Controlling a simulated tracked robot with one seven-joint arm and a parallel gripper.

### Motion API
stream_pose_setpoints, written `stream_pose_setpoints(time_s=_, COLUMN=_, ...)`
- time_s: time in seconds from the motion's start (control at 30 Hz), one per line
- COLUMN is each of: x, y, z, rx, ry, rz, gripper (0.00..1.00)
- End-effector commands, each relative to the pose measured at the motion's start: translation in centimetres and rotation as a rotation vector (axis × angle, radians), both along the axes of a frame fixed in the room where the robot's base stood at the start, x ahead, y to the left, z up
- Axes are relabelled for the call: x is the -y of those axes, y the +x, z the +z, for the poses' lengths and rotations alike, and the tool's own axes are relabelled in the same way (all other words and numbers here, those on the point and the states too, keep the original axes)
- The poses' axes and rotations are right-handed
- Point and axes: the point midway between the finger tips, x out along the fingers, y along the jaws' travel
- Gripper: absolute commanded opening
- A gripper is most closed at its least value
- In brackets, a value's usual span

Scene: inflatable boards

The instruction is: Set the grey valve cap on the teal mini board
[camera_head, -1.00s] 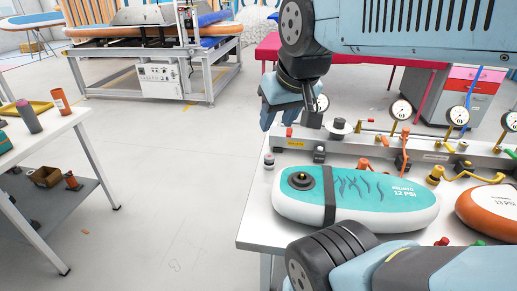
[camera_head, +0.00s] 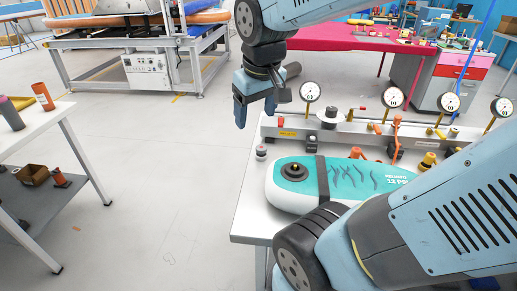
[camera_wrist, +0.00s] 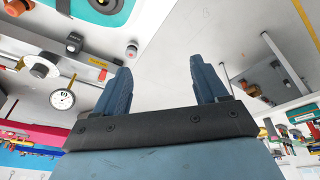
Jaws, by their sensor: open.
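The teal mini board (camera_head: 345,182), with white sides and a dark strap, lies on the white workbench. A black round valve fitting (camera_head: 294,171) sits on its left end. A small grey cap-like piece (camera_head: 261,152) stands on the bench by its left edge, beyond the board's left end; I take it for the grey valve cap. My gripper (camera_head: 255,111) is open and empty, pointing down, above and slightly left of that piece. Both fingers (camera_wrist: 160,66) show apart in the wrist view.
A metal rail with several gauges (camera_head: 392,97) runs behind the board. A black-and-white spool (camera_head: 330,115) stands on it.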

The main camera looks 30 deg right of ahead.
Motion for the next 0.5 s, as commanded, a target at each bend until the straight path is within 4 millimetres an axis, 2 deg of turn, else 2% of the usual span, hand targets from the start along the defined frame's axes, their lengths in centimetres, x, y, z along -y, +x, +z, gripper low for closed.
stream_pose_setpoints(time_s=0.1, x=0.2, y=1.8, z=-2.1, rx=-0.094, ry=-0.046, rz=0.06, gripper=0.72)
stream_pose_setpoints(time_s=0.5, x=0.5, y=6.5, z=-9.0, rx=-0.38, ry=-0.24, rz=0.262, gripper=0.72)
